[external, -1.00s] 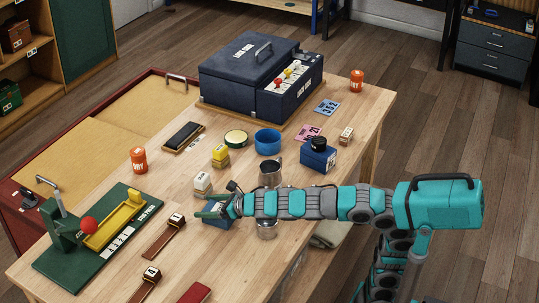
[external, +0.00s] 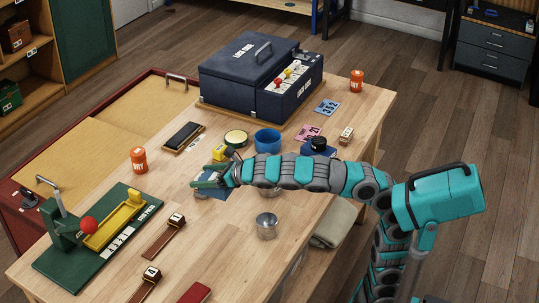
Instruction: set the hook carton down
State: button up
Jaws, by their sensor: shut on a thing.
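My gripper (external: 213,178) is shut on a small blue carton, which I take to be the hook carton (external: 210,193). The carton shows just below and in front of the fingers, over the middle of the wooden table (external: 205,245). The fingers and wrist hide part of it. I cannot tell whether its underside touches the table.
A yellow block (external: 219,153), a round green-rimmed tin (external: 236,138) and a blue ring-shaped bowl (external: 267,140) stand behind my gripper. A metal cup (external: 266,226) stands in front of my arm. An orange can (external: 139,160) is to the left. Bare wood lies left of the cup.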

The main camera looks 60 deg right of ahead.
notch_tip(320, 180, up, 2)
jog(key=shift+r, duration=0.2)
jog(key=s+a+n+g+y+p, duration=0.1)
jog(key=s+a+n+g+y, duration=0.2)
jog(key=s, duration=1.2)
jog(key=s+a+n+g+y+p, duration=0.1)
jog(key=s+a+n+y, duration=0.3)
jog(key=s, duration=1)
jog(key=shift+n+y, duration=0.4)
jog(key=shift+y, duration=0.3)
jog(key=f, duration=0.9)
jog(key=shift+s+d+f, duration=0.25)
jog(key=shift+d, duration=0.15)
jog(key=shift+w+a+f, duration=0.1)
jog(key=shift+w+f, duration=0.05)
jog(key=w+a, duration=0.3)
jog(key=w, duration=0.1)
jog(key=w+a+f+b, duration=0.1)
jog(key=w+a, duration=0.2)
jog(key=w, duration=0.1)
jog(key=w+a, duration=0.4)
jog(key=shift+f, duration=0.25)
jog(key=shift+w+d+f+b, duration=0.1)
jog(key=shift+f+b, duration=0.7)
jog(key=shift+f, duration=0.9)
jog(key=shift+f, duration=0.15)
jog(key=o, duration=1.2)
